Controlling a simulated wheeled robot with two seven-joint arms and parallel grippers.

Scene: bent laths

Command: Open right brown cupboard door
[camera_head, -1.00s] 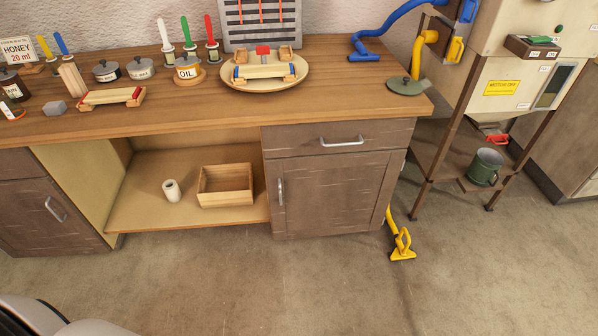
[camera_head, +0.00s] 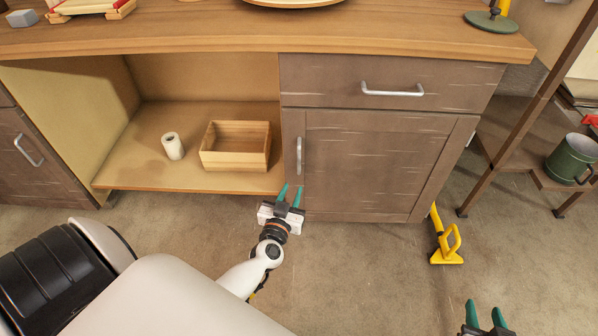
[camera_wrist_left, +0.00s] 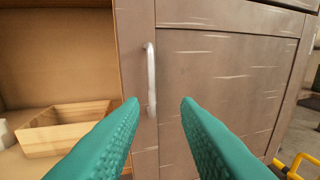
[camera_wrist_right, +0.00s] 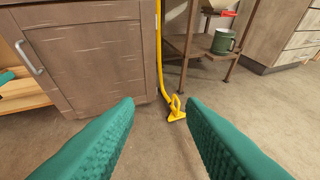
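The right brown cupboard door (camera_head: 365,160) is shut, below a drawer. Its vertical metal handle (camera_head: 299,155) is on the door's left side. My left gripper (camera_head: 290,192) is open in front of the door's lower left, below the handle in the head view. In the left wrist view the handle (camera_wrist_left: 151,80) stands between and beyond the green fingertips (camera_wrist_left: 160,102), with nothing held. My right gripper (camera_head: 485,312) is at the bottom right of the head view. The right wrist view shows its fingers (camera_wrist_right: 160,104) open and empty, facing floor and the cupboard's right side.
An open shelf with a wooden box (camera_head: 236,146) and a white roll (camera_head: 173,146) is left of the door. A rack with a green mug (camera_head: 571,158) stands further right.

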